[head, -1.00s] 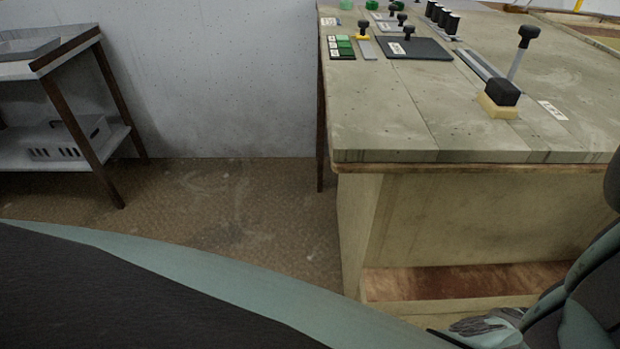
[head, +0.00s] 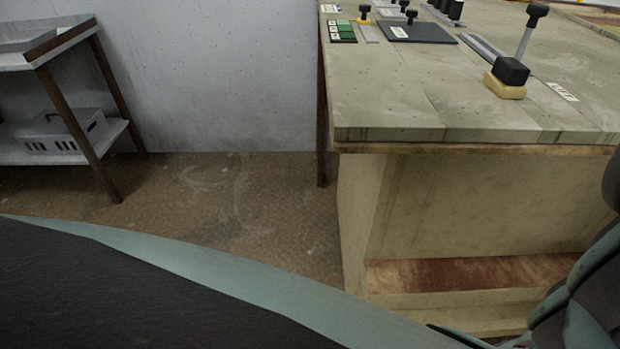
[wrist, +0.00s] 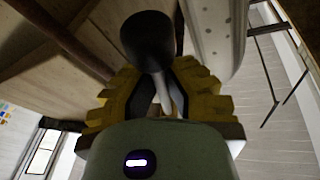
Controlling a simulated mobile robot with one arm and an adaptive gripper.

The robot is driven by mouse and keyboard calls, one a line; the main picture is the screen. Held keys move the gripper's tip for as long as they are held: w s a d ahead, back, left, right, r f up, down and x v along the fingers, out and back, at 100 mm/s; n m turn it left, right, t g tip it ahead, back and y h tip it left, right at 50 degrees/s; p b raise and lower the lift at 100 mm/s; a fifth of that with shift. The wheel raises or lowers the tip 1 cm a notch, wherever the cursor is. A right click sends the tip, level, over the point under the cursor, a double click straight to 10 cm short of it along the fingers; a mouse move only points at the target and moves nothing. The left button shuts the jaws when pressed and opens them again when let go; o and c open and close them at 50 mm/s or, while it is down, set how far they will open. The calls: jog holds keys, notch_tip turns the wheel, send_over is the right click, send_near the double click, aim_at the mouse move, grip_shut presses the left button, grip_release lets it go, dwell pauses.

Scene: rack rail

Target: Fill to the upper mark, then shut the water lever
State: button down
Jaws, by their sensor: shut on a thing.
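My gripper (wrist: 165,95), with yellow and black fingers, fills the middle of the wrist view. It is shut on a lever with a dark rounded knob (wrist: 148,38) and a thin pale rod; the fingers sit around the rod just by the knob. I cannot tell from these frames whether this is the water lever. The gripper does not show in the head view. No water, vessel or upper mark can be made out in either view.
A metal shelf (head: 70,150) stands at left. Floor (head: 220,195) between them is clear.

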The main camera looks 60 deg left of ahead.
jog(key=shift+s+d+f+n+t+b, duration=0.1)
jog(key=shift+s+d+n+t, duration=0.15)
jog(key=shift+n, duration=0.5)
jog(key=shift+s+d+f+n+t+b, duration=0.1)
jog(key=shift+s+d+n+t, duration=0.2)
jog(key=shift+n, duration=0.4)
jog(key=shift+s+d+n+t+b, duration=0.1)
jog(key=shift+d+n+t, duration=0.25)
jog(key=shift+n, duration=0.4)
jog(key=shift+d, duration=0.1)
jog(key=c, duration=1)
grip_release()
jog(key=shift+s, duration=0.1)
jog(key=v, duration=1.1)
jog(key=shift+s+a, duration=0.35)
